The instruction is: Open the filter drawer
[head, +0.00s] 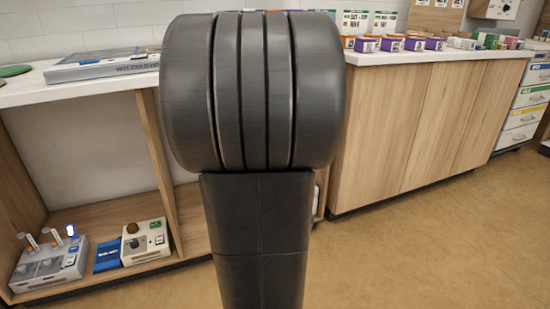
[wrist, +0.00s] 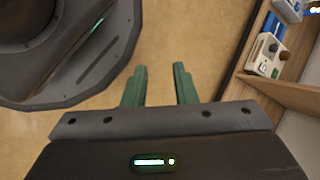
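My gripper (wrist: 160,84) shows in the wrist view with its two green fingers apart and nothing between them. It hangs over the tan floor, beside my own round base. In the head view my arm stands in the middle and hides part of the counter; the gripper does not show there. A white drawer unit (head: 525,102) with coloured label strips stands at the far right of the head view. Its drawers look shut. I cannot tell whether one of them is the filter drawer.
A wood-fronted counter (head: 405,125) carries several purple and orange boxes. At left, an open shelf (head: 110,247) holds a grey device (head: 48,263), a blue item (head: 108,257) and a cream device (head: 145,241), also in the wrist view (wrist: 265,55). The floor at right (head: 430,250) is clear.

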